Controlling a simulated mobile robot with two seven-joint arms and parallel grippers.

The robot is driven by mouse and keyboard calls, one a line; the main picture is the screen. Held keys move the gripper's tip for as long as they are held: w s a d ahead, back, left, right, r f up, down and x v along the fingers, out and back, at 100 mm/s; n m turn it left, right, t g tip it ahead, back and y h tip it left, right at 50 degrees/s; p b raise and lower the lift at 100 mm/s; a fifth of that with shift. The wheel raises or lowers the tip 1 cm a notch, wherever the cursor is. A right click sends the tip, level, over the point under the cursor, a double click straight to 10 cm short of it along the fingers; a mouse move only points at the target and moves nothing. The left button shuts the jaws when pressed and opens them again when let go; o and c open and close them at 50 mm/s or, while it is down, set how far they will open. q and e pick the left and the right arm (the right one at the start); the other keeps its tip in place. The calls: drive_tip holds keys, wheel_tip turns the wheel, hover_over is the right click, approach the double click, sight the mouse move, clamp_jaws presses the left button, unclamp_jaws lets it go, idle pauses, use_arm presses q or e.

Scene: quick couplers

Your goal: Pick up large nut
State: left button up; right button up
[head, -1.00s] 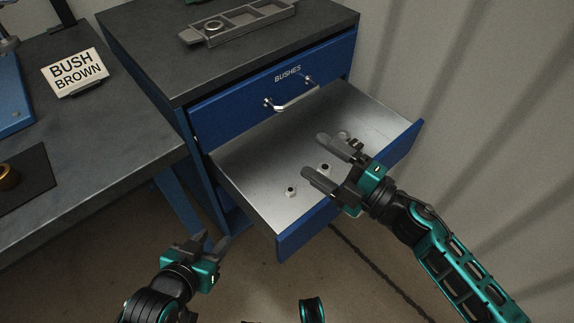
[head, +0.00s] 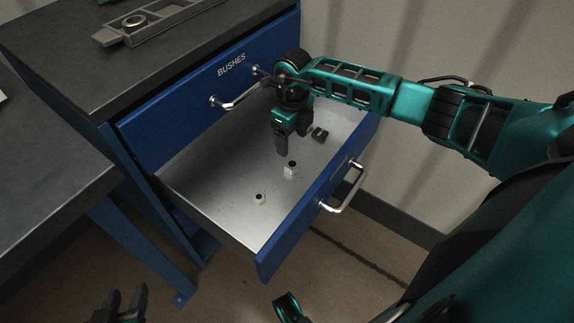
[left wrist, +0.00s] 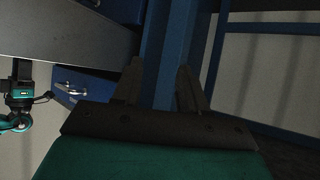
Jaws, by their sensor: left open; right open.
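The open drawer (head: 222,193) holds a larger pale nut (head: 291,170) with a dark hole near its middle. A smaller pale nut (head: 259,198) lies nearer the drawer's front left. My right gripper (head: 282,152) points down over the drawer, just behind the larger nut in the head view; I cannot tell its exact height. Its jaws are seen edge-on, with no nut visible in them. My left gripper (head: 124,302) is low at the left, outside the drawer. In the left wrist view its fingers (left wrist: 160,85) are apart with nothing between them.
A dark small part (head: 320,134) lies in the drawer, right of my right gripper. The closed BUSHES drawer (head: 230,100) with its handle is above. A grey workbench (head: 45,180) stands at the left.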

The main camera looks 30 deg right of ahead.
drive_tip(key=b, duration=0.1)
hover_over(292, 164)
wheel_tip(292, 164, down, 5)
drive_tip(key=shift+w+r, duration=0.1)
drive_tip(key=shift+r, duration=0.05)
wheel_tip(292, 164, down, 4)
drive_tip(key=shift+r+b, duration=0.15)
drive_tip(key=shift+b, duration=0.6)
drive_tip(key=shift+f, duration=0.4)
drive_tip(key=shift+c, duration=0.3)
drive_tip(key=c, duration=1.2)
drive_tip(key=shift+o, duration=0.2)
drive_tip(key=shift+r, duration=0.15)
